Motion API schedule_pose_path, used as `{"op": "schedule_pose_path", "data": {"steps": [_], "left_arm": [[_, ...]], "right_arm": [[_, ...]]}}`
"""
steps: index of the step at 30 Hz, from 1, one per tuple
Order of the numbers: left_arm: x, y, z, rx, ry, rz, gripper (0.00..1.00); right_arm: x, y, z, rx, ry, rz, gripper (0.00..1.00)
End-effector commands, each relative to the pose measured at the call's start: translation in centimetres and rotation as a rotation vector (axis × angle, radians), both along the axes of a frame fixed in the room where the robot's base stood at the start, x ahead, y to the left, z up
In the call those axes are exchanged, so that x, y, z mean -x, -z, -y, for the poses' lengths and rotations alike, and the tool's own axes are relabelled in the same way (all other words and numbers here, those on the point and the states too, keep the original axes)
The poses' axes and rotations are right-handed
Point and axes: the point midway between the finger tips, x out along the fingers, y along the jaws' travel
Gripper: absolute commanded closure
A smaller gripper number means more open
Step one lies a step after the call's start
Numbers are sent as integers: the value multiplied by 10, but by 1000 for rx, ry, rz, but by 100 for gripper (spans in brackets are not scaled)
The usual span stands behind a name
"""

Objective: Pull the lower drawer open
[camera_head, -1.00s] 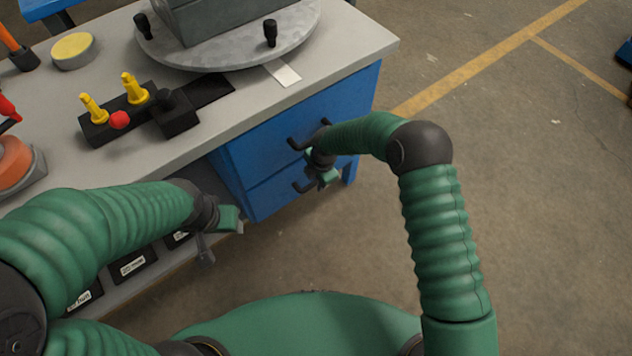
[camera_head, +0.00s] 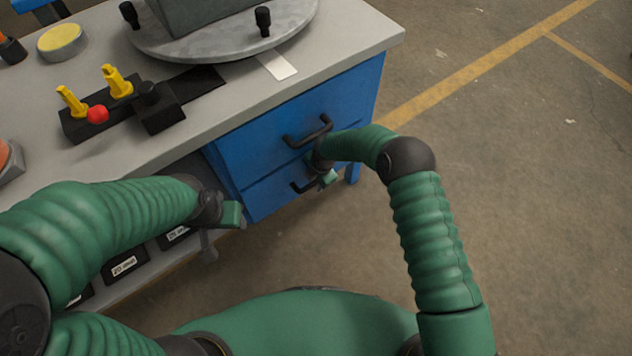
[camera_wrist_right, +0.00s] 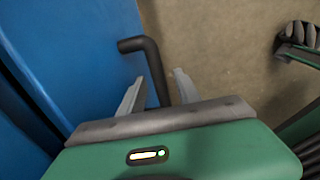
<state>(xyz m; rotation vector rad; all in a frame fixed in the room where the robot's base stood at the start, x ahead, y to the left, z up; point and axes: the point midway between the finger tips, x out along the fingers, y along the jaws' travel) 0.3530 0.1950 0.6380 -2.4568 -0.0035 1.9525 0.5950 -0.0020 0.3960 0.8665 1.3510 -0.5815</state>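The blue lower drawer (camera_head: 262,199) sits under the bench top, below the upper drawer, and looks closed. Its black bar handle (camera_head: 299,187) is partly hidden behind my right gripper (camera_head: 325,178). In the right wrist view, a black handle (camera_wrist_right: 151,55) runs between the two pale fingers of my right gripper (camera_wrist_right: 157,85). The fingers are apart, one on each side of the bar, with gaps showing. My left gripper (camera_head: 230,218) hangs left of the drawers, clear of them; its finger opening is not clear.
The upper drawer's black handle (camera_head: 308,132) is just above my right gripper. The bench top (camera_head: 350,42) carries a round turntable (camera_head: 190,45) and a black fixture with yellow pegs (camera_head: 118,90). Labelled bins (camera_head: 122,264) lie below left. Floor on the right is open.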

Motion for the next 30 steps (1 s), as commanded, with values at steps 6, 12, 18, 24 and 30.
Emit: {"op": "schedule_pose_path", "data": {"steps": [6, 12, 18, 24, 30], "left_arm": [[0, -1, 0, 0, 0, 0, 51], [0, -1, 0, 0, 0, 1, 51], [0, -1, 0, 0, 0, 0, 51], [0, -1, 0, 0, 0, 0, 51], [0, -1, 0, 0, 0, 0, 51]], "right_arm": [[0, 0, -1, 0, 0, 0, 63], [0, 0, 0, 0, 0, 0, 89], [-1, -1, 0, -1, 0, 1, 100], [-1, -1, 0, 1, 1, 2, 100], [-2, -1, 1, 1, 2, 3, 100]]}}
